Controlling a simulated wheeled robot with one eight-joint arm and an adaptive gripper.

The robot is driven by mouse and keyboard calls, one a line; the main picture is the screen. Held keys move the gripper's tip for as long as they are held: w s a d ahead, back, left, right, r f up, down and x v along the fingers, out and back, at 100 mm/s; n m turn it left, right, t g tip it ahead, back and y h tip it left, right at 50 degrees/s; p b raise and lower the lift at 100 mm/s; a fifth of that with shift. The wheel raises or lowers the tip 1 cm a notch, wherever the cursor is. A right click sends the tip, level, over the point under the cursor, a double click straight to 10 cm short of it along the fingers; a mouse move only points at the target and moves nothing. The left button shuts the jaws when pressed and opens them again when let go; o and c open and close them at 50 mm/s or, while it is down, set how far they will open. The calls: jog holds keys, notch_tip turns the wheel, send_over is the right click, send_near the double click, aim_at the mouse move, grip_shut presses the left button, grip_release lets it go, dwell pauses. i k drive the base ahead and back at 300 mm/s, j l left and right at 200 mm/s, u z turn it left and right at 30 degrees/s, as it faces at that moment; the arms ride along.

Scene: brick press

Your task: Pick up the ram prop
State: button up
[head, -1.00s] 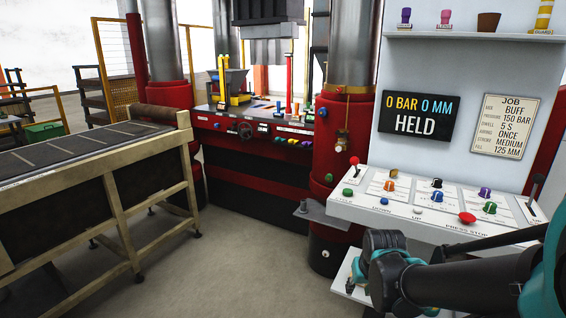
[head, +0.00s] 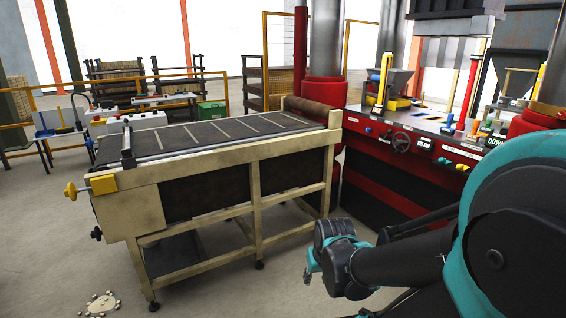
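No part is labelled clearly enough to tell which is the ram prop. A red upright post (head: 472,82) stands on the bed of the red press at right, under the dark ram block (head: 452,28). A yellow upright (head: 384,78) stands beside the small hopper on the same bed. My gripper (head: 312,265) is low in the picture, in front of the roller table and well apart from the press. My own wrist hides much of it, and its fingertips are too unclear to tell open from shut.
The floor (head: 230,285) in front is bare except for a pale scattered patch (head: 100,303).

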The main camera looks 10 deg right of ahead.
aim_at(476, 59)
jog(key=i+j, duration=0.15)
jog(key=i, duration=0.65)
jog(key=i+l+z, duration=0.2)
jog(key=i+z, duration=1.1)
jog(key=k+j, duration=0.05)
